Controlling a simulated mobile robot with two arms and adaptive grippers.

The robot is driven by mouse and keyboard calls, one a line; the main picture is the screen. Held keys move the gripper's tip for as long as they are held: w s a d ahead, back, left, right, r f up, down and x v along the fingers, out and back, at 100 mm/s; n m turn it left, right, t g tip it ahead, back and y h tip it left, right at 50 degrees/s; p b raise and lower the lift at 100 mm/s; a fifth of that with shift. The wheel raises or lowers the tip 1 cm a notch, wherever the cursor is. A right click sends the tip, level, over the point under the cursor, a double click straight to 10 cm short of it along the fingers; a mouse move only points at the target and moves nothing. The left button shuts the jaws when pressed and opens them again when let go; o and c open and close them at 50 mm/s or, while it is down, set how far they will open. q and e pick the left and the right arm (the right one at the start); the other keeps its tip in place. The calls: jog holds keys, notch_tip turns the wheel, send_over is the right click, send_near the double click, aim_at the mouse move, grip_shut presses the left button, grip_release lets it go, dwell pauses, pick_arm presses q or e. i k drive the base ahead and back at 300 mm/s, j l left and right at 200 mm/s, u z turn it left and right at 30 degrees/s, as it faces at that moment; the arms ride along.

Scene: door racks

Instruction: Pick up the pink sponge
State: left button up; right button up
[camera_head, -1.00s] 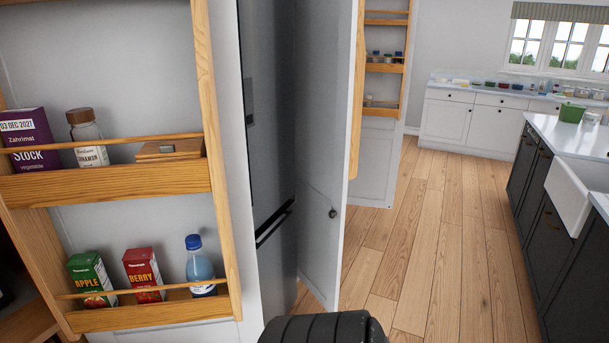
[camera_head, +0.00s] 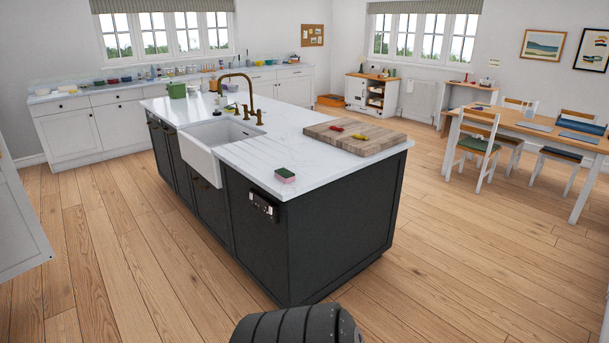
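The pink sponge (camera_head: 285,175) lies on the white top of the kitchen island, near its front corner. It has a dark green upper layer and pink below. Neither of my grippers shows in the head view.
The dark island (camera_head: 340,240) has a white sink (camera_head: 213,150) with a brass tap (camera_head: 238,84). A wooden board (camera_head: 354,138) with red and yellow items lies right of the sponge. A dining table (camera_head: 540,125) with chairs stands right. Wooden floor around the island is clear.

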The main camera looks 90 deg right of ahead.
aim_at(283, 174)
jog(key=z, duration=2.65)
